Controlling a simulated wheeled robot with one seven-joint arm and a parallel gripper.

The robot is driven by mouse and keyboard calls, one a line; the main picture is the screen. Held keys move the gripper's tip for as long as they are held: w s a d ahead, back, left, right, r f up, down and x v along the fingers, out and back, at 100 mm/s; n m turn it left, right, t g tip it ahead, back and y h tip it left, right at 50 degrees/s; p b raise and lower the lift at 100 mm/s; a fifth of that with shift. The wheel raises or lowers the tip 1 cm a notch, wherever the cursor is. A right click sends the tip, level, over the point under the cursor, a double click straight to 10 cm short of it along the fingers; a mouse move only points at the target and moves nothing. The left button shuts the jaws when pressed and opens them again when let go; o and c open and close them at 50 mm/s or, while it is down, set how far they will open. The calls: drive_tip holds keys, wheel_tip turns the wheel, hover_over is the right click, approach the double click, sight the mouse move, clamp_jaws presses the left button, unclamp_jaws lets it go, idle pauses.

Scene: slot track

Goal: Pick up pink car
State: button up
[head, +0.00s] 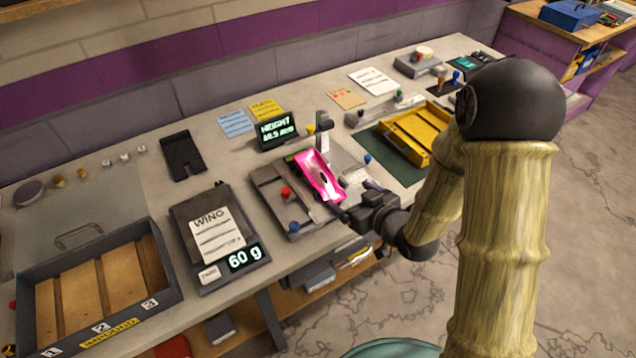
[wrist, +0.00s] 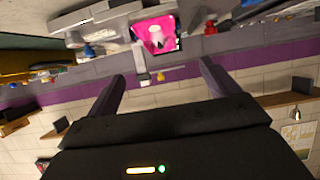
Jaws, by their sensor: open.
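The pink car (head: 319,176) with a white stripe stands on a grey gauge fixture (head: 268,181) in the middle of the bench. It also shows in the wrist view (wrist: 155,35) at the top centre, beyond my fingertips. My gripper (head: 345,207) is at the near end of the car, close to the bench's front edge. In the wrist view my gripper (wrist: 160,75) has its two purple fingers spread apart, with nothing between them. In the head view I cannot tell whether the fingers touch the car; the wrist and arm partly hide them.
A height display (head: 277,130) stands behind the fixture. A scale (head: 217,236) reading 60 g is to the left, with an impound box (head: 165,265) farther left. A yellow tray (head: 420,135) on a green mat is to the right.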

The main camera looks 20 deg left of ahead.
sight(326, 179)
drive_tip(key=p+x, duration=0.1)
drive_tip(key=x, duration=0.7)
drive_tip(key=shift+w+a+p, duration=0.3)
drive_tip(key=shift+f, duration=0.1)
drive_tip(key=p+x, duration=0.1)
drive_tip(key=x, duration=0.5)
drive_tip(key=c, duration=1.3)
drive_tip(key=shift+o, duration=0.2)
